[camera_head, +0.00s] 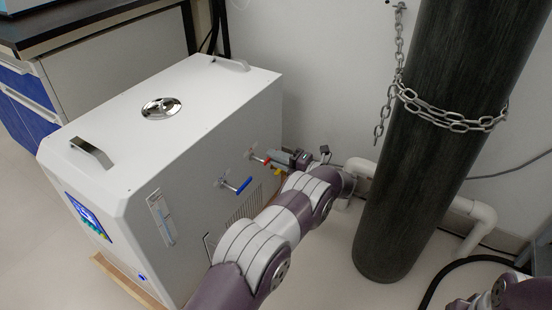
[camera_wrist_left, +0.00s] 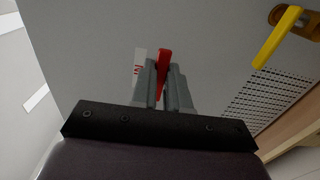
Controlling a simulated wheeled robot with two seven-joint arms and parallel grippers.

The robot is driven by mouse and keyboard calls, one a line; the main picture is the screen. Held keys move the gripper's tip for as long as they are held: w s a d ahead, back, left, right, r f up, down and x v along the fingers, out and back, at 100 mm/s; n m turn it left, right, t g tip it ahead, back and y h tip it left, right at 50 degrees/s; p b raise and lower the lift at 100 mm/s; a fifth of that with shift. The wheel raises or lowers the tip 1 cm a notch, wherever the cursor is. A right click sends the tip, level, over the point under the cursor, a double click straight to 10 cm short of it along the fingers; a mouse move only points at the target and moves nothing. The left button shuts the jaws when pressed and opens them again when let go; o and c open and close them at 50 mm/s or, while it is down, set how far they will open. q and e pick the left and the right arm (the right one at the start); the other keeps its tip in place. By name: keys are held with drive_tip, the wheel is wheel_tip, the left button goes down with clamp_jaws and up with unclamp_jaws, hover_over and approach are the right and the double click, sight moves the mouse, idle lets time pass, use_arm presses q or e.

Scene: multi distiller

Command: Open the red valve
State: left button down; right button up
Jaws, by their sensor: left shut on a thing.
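The red valve handle (camera_wrist_left: 163,60) stands between the two fingers of my left gripper (camera_wrist_left: 162,75) in the left wrist view. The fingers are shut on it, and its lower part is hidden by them. In the head view my left gripper (camera_head: 283,158) is at the side panel of the white machine (camera_head: 175,140), with a bit of the red handle (camera_head: 267,161) showing at its tip. My right gripper is not in view.
A blue valve (camera_head: 240,186) is on the same panel, nearer to me. A yellow valve handle (camera_wrist_left: 277,38) is close beside my left gripper. A dark gas cylinder (camera_head: 440,130) with a chain (camera_head: 440,114) stands to the right, near white pipes (camera_head: 478,215).

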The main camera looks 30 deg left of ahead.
use_arm(q)
drive_tip(key=shift+f, duration=0.1)
drive_tip(key=c, duration=1.1)
unclamp_jaws()
drive_tip(key=d+p, duration=0.1)
drive_tip(key=d, duration=0.1)
drive_tip(key=d+p, duration=0.1)
drive_tip(key=d, duration=0.2)
drive_tip(key=d+p, duration=0.1)
drive_tip(key=d, duration=0.1)
drive_tip(key=shift+s+d, duration=0.3)
drive_tip(key=shift+d, duration=0.05)
